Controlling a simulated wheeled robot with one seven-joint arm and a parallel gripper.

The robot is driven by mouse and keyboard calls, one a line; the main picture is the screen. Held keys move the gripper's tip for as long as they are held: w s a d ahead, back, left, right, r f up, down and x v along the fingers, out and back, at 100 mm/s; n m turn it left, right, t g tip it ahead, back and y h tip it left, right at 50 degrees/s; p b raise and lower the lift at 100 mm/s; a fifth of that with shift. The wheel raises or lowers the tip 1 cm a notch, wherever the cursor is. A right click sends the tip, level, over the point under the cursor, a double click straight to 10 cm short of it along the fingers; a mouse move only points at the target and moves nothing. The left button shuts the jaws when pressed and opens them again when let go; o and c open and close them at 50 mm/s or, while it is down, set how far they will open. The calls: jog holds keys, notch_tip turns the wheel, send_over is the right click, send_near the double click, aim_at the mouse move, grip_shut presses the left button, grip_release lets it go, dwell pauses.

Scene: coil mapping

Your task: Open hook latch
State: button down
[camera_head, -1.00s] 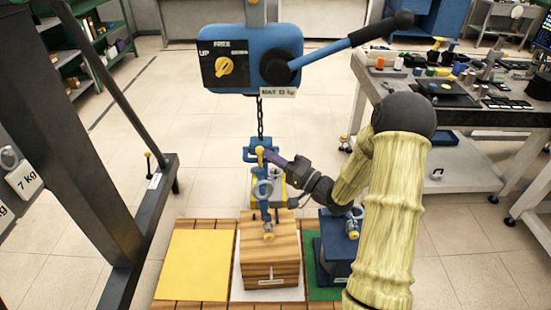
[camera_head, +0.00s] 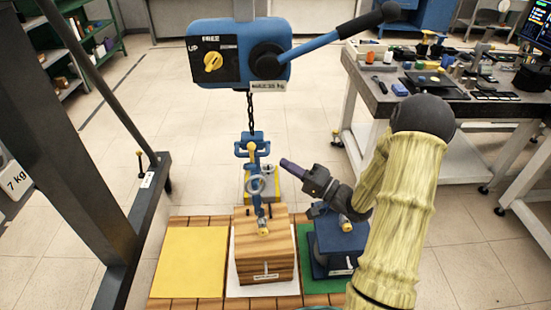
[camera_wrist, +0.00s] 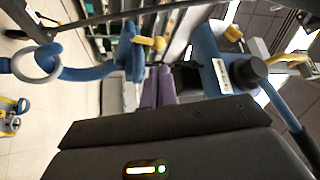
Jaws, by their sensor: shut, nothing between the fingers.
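The blue hook (camera_head: 246,150) hangs on a chain under the hoist, with a yellow latch piece at its upper end. Whether the latch is open I cannot tell.
The blue chain hoist (camera_head: 236,55) with its long lever (camera_head: 335,38) hangs above. The wooden block (camera_head: 265,258) stands on a white pad between a yellow pad (camera_head: 190,262) and a blue weight (camera_head: 338,245). A cluttered workbench (camera_head: 455,110) stands right. A dark frame post (camera_head: 70,150) stands left.

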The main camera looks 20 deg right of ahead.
jog(key=v, duration=0.6)
jog(key=shift+f, duration=0.1)
